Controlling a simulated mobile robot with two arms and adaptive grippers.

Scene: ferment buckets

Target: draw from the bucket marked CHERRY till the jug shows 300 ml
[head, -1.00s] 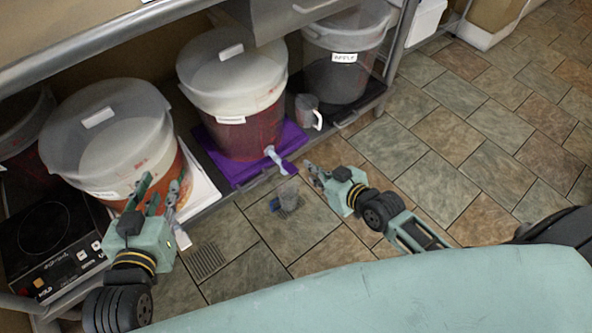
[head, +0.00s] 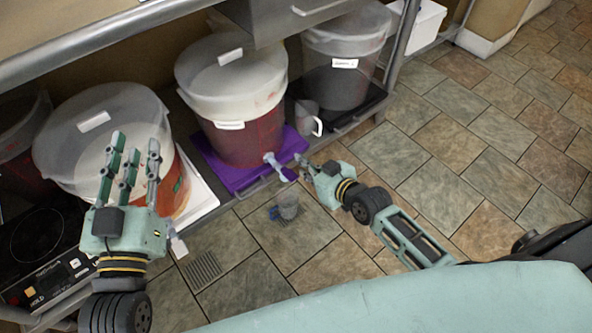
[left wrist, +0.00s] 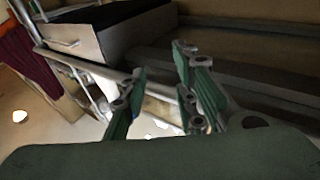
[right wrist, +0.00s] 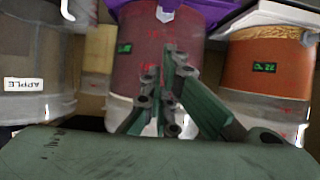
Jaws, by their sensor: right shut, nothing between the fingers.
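The middle bucket (head: 245,137) holds dark red liquid and stands on a purple mat; its label is too small to read, so I cannot confirm CHERRY. Its pale tap (head: 275,165) points out over the shelf's front edge. A small clear jug (head: 287,204) with a blue handle stands on the floor below the tap; its level is unreadable. My right gripper (head: 304,164) is shut and empty, just right of the tap; the dark red bucket (right wrist: 140,55) is beyond its fingers in the right wrist view. My left gripper (head: 130,155) is open and empty, raised before the left bucket (head: 105,145).
The right bucket (head: 345,75) appears as APPLE in the right wrist view (right wrist: 24,85). A jug with a white handle (head: 308,118) stands beside the middle bucket. An induction hob (head: 40,240) is at left. A metal shelf rail (head: 120,30) crosses above. Floor at right is clear.

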